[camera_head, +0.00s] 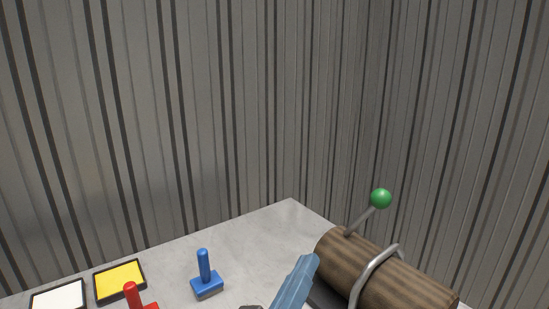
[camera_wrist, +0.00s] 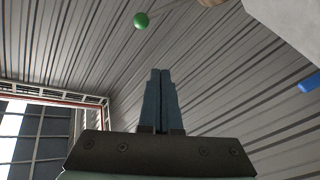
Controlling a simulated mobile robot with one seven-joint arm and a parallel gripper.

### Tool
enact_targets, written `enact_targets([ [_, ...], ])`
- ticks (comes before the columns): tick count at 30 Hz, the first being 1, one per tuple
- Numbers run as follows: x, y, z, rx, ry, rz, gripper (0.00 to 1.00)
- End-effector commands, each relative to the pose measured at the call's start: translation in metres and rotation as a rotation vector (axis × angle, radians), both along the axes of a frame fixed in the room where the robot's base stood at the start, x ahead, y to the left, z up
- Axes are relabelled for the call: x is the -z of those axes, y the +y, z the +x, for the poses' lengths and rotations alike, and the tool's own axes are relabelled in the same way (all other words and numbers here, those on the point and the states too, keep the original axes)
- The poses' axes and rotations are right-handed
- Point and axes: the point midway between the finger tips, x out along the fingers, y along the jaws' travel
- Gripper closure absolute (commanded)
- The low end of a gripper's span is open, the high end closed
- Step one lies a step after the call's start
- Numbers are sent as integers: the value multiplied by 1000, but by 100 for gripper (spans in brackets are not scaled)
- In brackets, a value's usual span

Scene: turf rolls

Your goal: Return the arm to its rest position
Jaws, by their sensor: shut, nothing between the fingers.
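My gripper (camera_head: 303,263) shows at the bottom edge of the head view as blue-grey fingers over the table, just left of the brown striped roll. In the wrist view the two fingers of my gripper (camera_wrist: 160,72) lie together, shut with nothing between them. Most of my arm is out of view.
On the grey table (camera_head: 265,225) are a brown roll (camera_head: 335,250) with a metal hoop (camera_head: 370,272), a lever with a green ball (camera_head: 381,198), a blue-handled block (camera_head: 205,284), a red-handled block (camera_head: 133,294), a yellow pad (camera_head: 120,281) and a white pad (camera_head: 58,297). Corrugated walls (camera_head: 180,120) stand behind.

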Motion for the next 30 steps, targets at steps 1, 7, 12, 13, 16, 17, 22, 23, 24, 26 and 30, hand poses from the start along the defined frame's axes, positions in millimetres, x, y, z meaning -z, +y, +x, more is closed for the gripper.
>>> enact_targets([
  [1,-1,-2,7,-26,0,61,100],
  [7,-2,4,36,-196,22,349,100],
  [12,-15,21,50,-369,36,549,100],
  [13,-18,25,52,-399,39,578,100],
  [16,-42,34,51,-487,-2,630,100],
  [17,-61,34,47,-501,-57,613,100],
  [22,-155,34,15,-589,-345,529,100],
  [23,-172,34,6,-605,-398,512,100],
  [24,-194,34,-7,-626,-473,490,100],
  [26,-227,34,-30,-657,-587,453,100],
  [30,-301,34,-82,-715,-809,378,100],
])
